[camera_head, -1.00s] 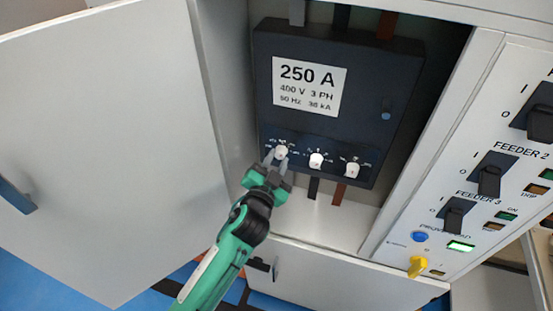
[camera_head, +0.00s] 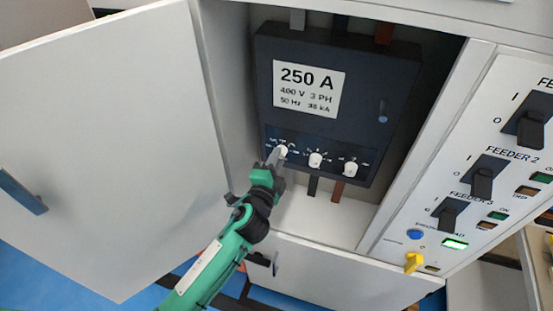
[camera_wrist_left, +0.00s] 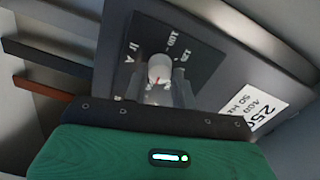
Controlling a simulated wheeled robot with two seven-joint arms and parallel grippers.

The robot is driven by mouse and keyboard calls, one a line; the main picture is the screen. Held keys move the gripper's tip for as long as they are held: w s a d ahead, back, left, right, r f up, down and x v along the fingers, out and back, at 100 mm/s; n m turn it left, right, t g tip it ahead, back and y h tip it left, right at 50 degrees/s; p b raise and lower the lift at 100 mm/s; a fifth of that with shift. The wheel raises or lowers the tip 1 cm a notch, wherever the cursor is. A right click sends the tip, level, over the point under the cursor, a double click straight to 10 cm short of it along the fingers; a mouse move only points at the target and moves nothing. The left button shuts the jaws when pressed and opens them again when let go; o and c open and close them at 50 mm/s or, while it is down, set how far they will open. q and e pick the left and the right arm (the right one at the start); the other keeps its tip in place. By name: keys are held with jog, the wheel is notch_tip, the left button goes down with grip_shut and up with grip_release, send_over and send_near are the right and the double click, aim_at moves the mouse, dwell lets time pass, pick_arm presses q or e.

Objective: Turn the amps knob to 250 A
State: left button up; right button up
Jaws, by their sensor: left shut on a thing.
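The dark breaker box (camera_head: 400,75) sits inside the open cabinet, with a white label (camera_head: 308,90) reading 250 A. A row of three white knobs runs along its lower edge. My left gripper (camera_head: 276,158) is at the leftmost knob, the amps knob (camera_head: 283,150), shut on it. In the left wrist view, the amps knob (camera_wrist_left: 159,67) shows a small red mark, and the left gripper's fingers (camera_wrist_left: 160,90) are on both sides of it. The panel there reads Ir A, 100 and 125; the other scale numbers are hidden or blurred. My right gripper is not in view.
The middle knob (camera_head: 315,160) and right knob (camera_head: 350,168) are close beside the amps knob. The open cabinet door (camera_head: 110,140) stands at left. The feeder panel (camera_head: 480,160) with black switches is at right.

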pick_arm(q)
jog(key=shift+m, duration=0.3)
jog(key=o, duration=1)
jog(key=b+v, duration=0.4)
jog(key=v, duration=1)
jog(key=shift+w, duration=0.1)
